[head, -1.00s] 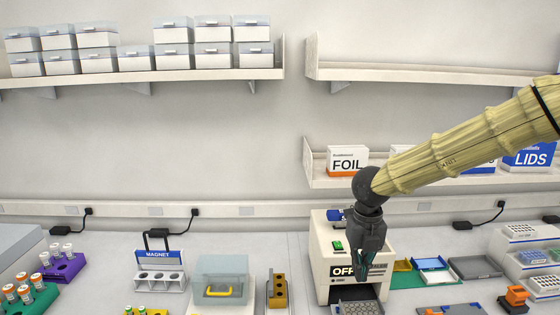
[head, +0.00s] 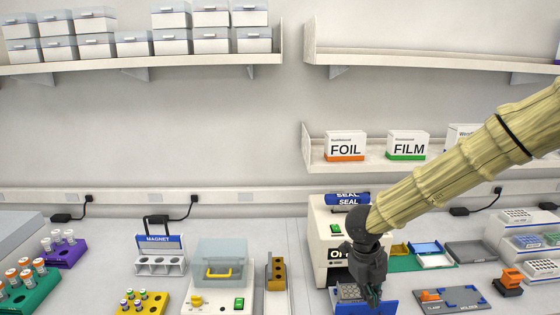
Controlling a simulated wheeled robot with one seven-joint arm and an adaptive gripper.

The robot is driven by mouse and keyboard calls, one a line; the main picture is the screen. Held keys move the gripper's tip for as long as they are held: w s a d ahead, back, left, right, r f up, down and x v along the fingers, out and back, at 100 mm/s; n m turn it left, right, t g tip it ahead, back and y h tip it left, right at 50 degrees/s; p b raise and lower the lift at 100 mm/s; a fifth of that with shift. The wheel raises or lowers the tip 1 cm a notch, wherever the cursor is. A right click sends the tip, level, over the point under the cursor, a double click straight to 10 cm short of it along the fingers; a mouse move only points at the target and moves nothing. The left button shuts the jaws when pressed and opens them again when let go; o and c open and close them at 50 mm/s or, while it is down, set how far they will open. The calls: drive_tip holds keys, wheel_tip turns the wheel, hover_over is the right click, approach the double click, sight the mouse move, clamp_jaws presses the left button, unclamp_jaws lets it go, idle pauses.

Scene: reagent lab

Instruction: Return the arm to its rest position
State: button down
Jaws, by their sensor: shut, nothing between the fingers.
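My arm (head: 462,165), in a tan sleeve, reaches in from the right side of the head view. My gripper (head: 373,296) points down at its end, shut and empty. It is in front of the white sealer machine (head: 321,232), over the blue tray (head: 362,309) at the machine's front. A grey plate (head: 348,291) sits there, partly hidden by my gripper. My wrist covers part of the machine's front and its lettering.
A box with a yellow handle (head: 222,258), a magnet rack (head: 160,262) and tube racks stand to the left. Foil (head: 345,145) and film (head: 408,144) boxes sit on the shelf behind.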

drive_tip(key=s+d+f+n+t+h+b, duration=0.1)
drive_tip(key=s+d+f+n+b, duration=0.15)
drive_tip(key=f+n, duration=0.4)
drive_tip(key=s+d+f+n+h+b, duration=0.1)
drive_tip(key=s+f+n, duration=0.25)
drive_tip(key=f, duration=0.65)
drive_tip(key=s+d+f+n+t+h+b, duration=0.15)
drive_tip(key=s+f+n, duration=0.25)
drive_tip(key=f, duration=0.5)
drive_tip(key=s+a+f+n+g+y+b, duration=0.1)
drive_tip(key=s+a+f+n+y+b, duration=0.1)
drive_tip(key=s+f+n, duration=0.7)
drive_tip(key=s+a+f+n+g+y+b, duration=0.1)
drive_tip(key=s+a+f+n+y+b, duration=0.2)
drive_tip(key=s+f+n, duration=0.5)
drive_tip(key=s+f+b, duration=0.1)
drive_tip(key=s+f, duration=0.1)
drive_tip(key=s, duration=0.7)
drive_tip(key=shift+s+f+n+g+y, duration=0.25)
drive_tip(key=shift+f+n+g+y, duration=0.1)
drive_tip(key=shift+n, duration=0.05)
